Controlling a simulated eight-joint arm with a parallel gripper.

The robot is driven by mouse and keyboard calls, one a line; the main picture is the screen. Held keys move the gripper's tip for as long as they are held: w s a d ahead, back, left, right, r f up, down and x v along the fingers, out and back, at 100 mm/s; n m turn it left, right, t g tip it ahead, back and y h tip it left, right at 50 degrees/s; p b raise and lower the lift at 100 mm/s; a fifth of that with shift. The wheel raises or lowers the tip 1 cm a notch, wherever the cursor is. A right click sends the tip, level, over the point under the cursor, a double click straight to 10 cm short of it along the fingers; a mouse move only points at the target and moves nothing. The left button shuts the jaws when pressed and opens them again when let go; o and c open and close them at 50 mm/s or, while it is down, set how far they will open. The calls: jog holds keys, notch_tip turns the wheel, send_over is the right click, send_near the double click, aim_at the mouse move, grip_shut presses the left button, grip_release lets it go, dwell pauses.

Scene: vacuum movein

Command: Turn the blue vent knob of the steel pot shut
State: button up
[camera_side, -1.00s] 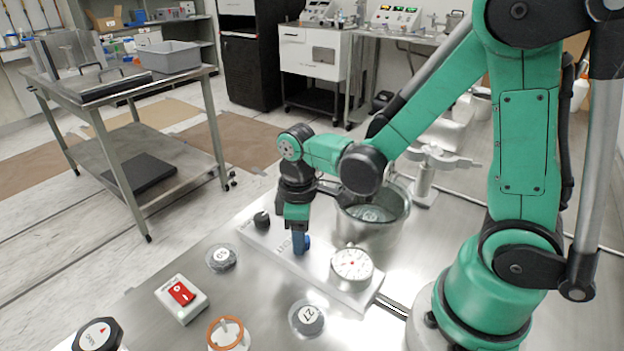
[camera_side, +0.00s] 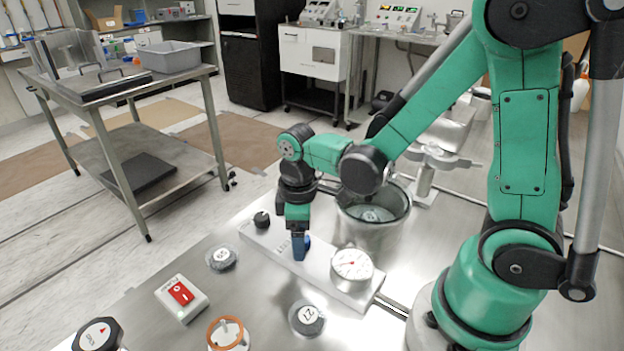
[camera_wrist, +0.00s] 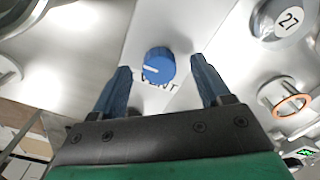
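The blue vent knob (camera_wrist: 158,65) sits on a pale metal strip above the printed word VENT. Its white pointer mark points left in the wrist view. My gripper (camera_wrist: 160,68) is open, with one blue finger on each side of the knob and a visible gap to each. In the side view my gripper (camera_side: 299,256) points down at the strip, and its finger hides most of the knob (camera_side: 307,241). The steel pot (camera_side: 372,222) stands open just behind the strip. Whether the fingertips reach down past the knob's top is hard to tell.
A round dial gauge (camera_side: 351,264) and a black knob (camera_side: 262,219) share the strip (camera_side: 325,268) with the vent knob. A red switch box (camera_side: 181,297), numbered round lids (camera_side: 307,318) and an orange-ringed part (camera_side: 228,333) stand in front on the steel table.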

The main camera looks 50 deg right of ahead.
aim_at(307, 238)
jog(key=shift+r, duration=0.1)
jog(key=shift+r, duration=2.75)
jog(key=r+m+t, duration=0.1)
jog(key=m+t, duration=0.1)
jog(key=r+m+t, duration=0.2)
jog(key=s+r+m+t, duration=0.1)
jog(key=r+m+t, duration=0.1)
jog(key=m+t, duration=0.1)
jog(key=shift+d+r, duration=0.1)
jog(key=shift+d, duration=0.2)
jog(key=shift+c, duration=0.2)
